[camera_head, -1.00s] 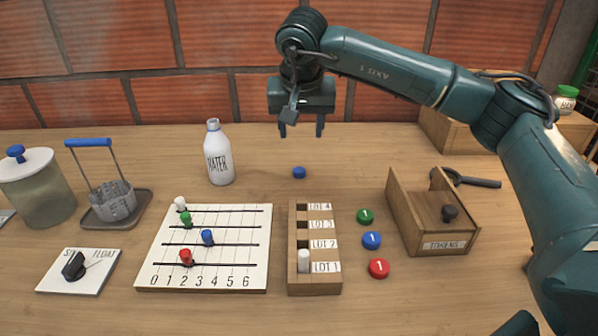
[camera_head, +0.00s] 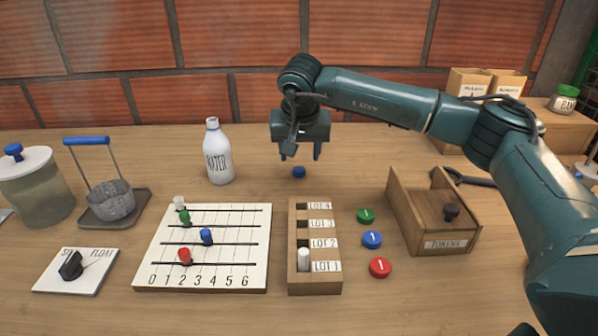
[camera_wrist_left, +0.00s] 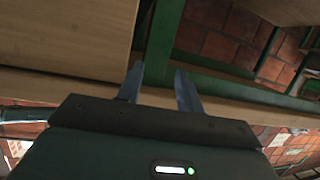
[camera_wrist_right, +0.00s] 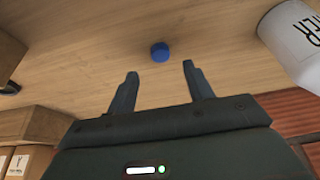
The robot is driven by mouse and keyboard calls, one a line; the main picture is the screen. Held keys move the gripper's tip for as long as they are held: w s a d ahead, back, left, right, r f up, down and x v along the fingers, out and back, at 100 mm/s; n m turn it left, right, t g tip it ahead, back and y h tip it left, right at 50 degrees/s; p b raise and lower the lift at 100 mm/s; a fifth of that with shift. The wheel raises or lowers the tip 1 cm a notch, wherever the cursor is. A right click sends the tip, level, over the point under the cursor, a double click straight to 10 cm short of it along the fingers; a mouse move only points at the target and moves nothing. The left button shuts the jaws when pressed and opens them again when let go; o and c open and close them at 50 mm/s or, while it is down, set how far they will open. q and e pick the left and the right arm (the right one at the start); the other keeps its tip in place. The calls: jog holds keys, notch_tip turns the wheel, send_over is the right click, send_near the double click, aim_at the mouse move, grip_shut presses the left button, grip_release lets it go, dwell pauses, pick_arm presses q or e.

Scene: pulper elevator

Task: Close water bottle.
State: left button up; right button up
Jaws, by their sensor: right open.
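The white water bottle (camera_head: 218,155), lettered WATER, stands upright at the back of the table. Its neck has no blue cap on it. A small blue cap (camera_head: 299,172) lies on the table to the right of the bottle. My right gripper (camera_head: 300,157) is open and empty, pointing down above the cap. In the right wrist view the cap (camera_wrist_right: 160,52) shows in line with the gap between the fingertips (camera_wrist_right: 160,70), with the bottle (camera_wrist_right: 292,45) at the right edge. My left gripper (camera_wrist_left: 159,68) shows only in the left wrist view, open and empty, away from these things.
The slider board (camera_head: 150,270) and wooden lot rack (camera_head: 318,288) lie in front of the cap. Colored tokens (camera_head: 372,239) and a wooden tokens box (camera_head: 410,228) are to the right. The wire basket's tray (camera_head: 140,210) is left of the bottle. Table around the cap is clear.

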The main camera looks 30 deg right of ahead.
aim_at(299, 170)
jog(key=shift+b+x, duration=0.4)
jog(key=shift+x, duration=2.2)
pick_arm(q)
jog(key=shift+d+f, duration=0.25)
jog(key=shift+f, duration=0.2)
pick_arm(e)
jog(key=shift+s+a, duration=0.1)
jog(key=shift+s, duration=0.05)
